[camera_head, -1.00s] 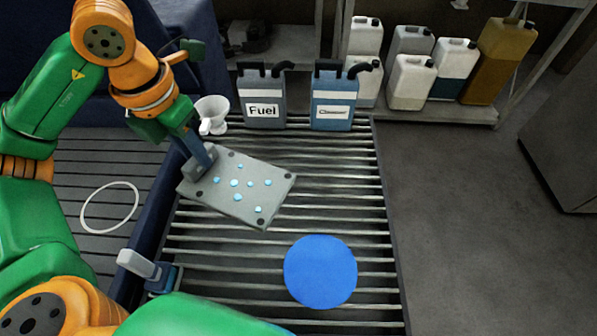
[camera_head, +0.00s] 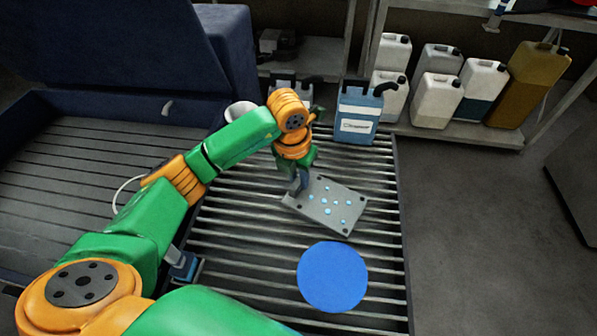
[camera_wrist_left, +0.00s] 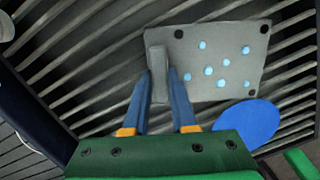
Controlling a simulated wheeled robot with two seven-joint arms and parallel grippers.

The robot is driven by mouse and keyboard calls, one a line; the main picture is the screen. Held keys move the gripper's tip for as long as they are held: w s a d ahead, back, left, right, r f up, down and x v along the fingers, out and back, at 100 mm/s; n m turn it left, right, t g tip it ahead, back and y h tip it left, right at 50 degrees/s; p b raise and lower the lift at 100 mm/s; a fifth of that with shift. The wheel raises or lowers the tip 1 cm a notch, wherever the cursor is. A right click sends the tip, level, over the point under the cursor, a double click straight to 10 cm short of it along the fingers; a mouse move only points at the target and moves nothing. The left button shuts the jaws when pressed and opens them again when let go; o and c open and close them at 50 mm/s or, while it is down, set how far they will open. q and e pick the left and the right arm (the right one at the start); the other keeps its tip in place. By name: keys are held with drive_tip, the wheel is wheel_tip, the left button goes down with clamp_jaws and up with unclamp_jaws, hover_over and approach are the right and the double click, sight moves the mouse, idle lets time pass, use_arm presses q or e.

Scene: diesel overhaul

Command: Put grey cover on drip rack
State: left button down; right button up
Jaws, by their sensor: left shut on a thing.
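The grey cover (camera_head: 313,192) is a flat plate with dark corner holes and several light-blue drops on its face. It is over the slatted drip rack (camera_head: 385,235), behind the blue disc (camera_head: 332,277). My left gripper (camera_head: 300,183) is shut on the upright grey handle at the cover's left end. In the left wrist view the gripper (camera_wrist_left: 160,75) has a blue finger on each side of the handle, and the cover (camera_wrist_left: 190,42) extends to the right. I cannot tell whether the cover touches the slats. My right gripper is not in view.
A blue can (camera_head: 358,115) stands at the rack's back edge, with another can partly hidden by my left arm and a white funnel (camera_head: 240,111) beside it. A blue bin (camera_head: 70,105) lies left. Several canisters (camera_head: 437,98) stand on the back shelf. The rack's right side is clear.

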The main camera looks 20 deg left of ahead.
use_arm(q)
drive_tip(key=shift+w, duration=0.1)
drive_tip(key=c, duration=1.1)
unclamp_jaws()
drive_tip(key=shift+f, duration=0.15)
drive_tip(key=o, duration=0.4)
drive_tip(key=r, duration=0.4)
drive_tip(key=s+r, duration=0.1)
drive_tip(key=r, duration=0.3)
drive_tip(key=s+r, duration=0.1)
drive_tip(key=r, duration=0.3)
drive_tip(key=shift+a+r, duration=0.1)
drive_tip(key=shift+r, duration=0.05)
